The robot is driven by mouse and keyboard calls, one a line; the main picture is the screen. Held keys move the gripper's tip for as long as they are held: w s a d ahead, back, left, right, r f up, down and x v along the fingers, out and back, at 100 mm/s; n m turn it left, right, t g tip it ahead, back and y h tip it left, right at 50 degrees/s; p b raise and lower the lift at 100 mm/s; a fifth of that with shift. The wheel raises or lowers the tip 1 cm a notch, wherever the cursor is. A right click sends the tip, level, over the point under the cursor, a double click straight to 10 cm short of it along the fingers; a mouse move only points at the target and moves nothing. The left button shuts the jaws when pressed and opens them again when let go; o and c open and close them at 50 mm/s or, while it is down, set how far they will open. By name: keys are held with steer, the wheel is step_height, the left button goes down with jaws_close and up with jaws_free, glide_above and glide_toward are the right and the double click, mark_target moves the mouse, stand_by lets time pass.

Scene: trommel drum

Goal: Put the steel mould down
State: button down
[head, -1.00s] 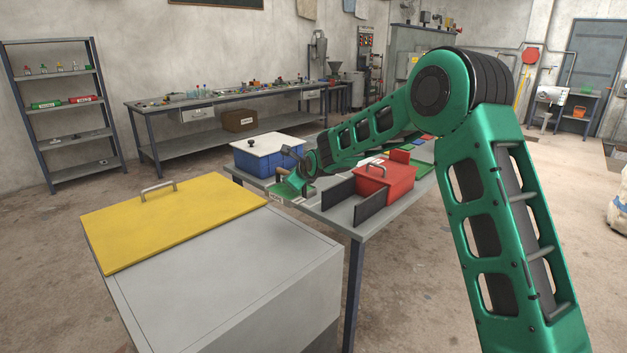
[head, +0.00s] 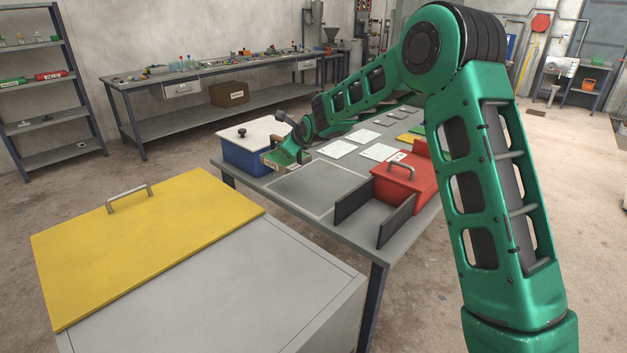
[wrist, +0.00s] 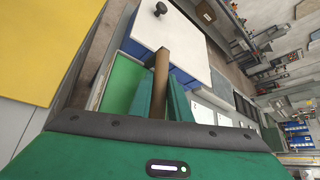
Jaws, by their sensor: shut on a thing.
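My gripper (head: 290,153) is over the far left part of the grey table (head: 275,192), just right of the blue box. In the wrist view its green fingers (wrist: 165,98) are closed around a narrow brownish-grey piece, which I take to be part of the steel mould (wrist: 161,68). In the head view a small labelled edge (head: 272,163) shows by the fingertips. The rest of the mould is hidden by my gripper. A flat green panel (wrist: 123,82) lies left of the fingers in the wrist view. I cannot tell whether the mould touches the table.
A blue box (head: 243,160) with a white lid stands beside my gripper. A bare outlined rectangle (head: 318,187) lies on the table. A grey cabinet with a yellow lid (head: 140,240) stands in front.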

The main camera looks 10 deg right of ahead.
steer(key=shift+w+d+f, duration=0.1)
steer(key=shift+d, duration=0.2)
steer(key=shift+s+d+f, duration=0.45)
steer(key=shift+d+f, duration=1.3)
steer(key=shift+f, duration=0.05)
steer(key=shift+s+d+f, duration=0.5)
steer(key=shift+d+f, duration=1.25)
steer(key=shift+s+d+f, duration=0.45)
steer(key=shift+d+f, duration=1.3)
steer(key=shift+f, duration=0.05)
steer(key=c, duration=1.6)
jaws_free()
steer(key=shift+c, duration=0.2)
steer(key=shift+s, duration=0.1)
steer(key=v, duration=1.2)
